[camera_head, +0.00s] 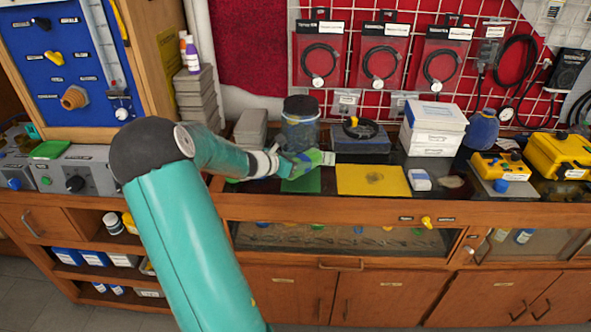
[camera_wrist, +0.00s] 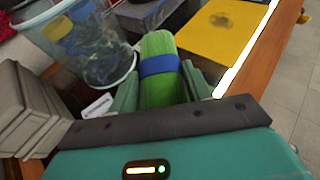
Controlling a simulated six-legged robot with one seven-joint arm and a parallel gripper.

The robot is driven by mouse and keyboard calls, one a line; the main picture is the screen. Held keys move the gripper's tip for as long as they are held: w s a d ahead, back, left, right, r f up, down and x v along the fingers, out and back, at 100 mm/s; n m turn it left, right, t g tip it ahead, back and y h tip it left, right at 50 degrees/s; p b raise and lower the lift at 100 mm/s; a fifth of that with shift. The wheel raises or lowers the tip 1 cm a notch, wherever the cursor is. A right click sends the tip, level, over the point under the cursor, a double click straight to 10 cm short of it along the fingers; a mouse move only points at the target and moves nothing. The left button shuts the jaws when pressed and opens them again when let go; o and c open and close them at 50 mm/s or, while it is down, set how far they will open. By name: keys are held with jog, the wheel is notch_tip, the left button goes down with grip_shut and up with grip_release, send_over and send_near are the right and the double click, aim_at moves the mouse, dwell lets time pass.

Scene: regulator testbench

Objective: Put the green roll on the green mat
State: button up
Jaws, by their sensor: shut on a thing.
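The green roll (camera_wrist: 159,66) has a blue band around its middle and lies between the two fingers of my gripper (camera_wrist: 160,88) in the wrist view. The gripper is shut on it. In the head view the roll (camera_head: 314,157) shows at the end of my gripper (camera_head: 300,163), above or just behind the green mat (camera_head: 303,184) on the bench. Whether the roll touches the mat I cannot tell. My gripper hides part of the mat. In the wrist view the mat is mostly hidden behind the roll and the fingers.
A yellow mat (camera_head: 372,180) lies right of the green mat. A clear jar (camera_head: 300,130) stands close behind, with grey blocks (camera_head: 250,130) to its left. A blue box (camera_head: 360,143) and white boxes (camera_head: 433,128) stand at the back. The bench's front edge is near.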

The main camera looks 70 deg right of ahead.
jog(key=shift+w+d+f, duration=0.1)
jog(key=shift+d+f, duration=0.05)
jog(key=shift+f, duration=0.1)
jog(key=shift+w+d+f, duration=0.1)
jog(key=shift+f, duration=1.5)
jog(key=shift+f, duration=0.15)
jog(key=o, duration=1.1)
jog(key=shift+c, duration=0.2)
jog(key=shift+w+a+r, duration=0.15)
jog(key=shift+a+r, duration=0.05)
jog(key=shift+r, duration=0.05)
jog(key=v, duration=1.1)
jog(key=shift+w+a+r, duration=0.1)
jog(key=shift+a, duration=0.05)
jog(key=shift+w+a, duration=0.1)
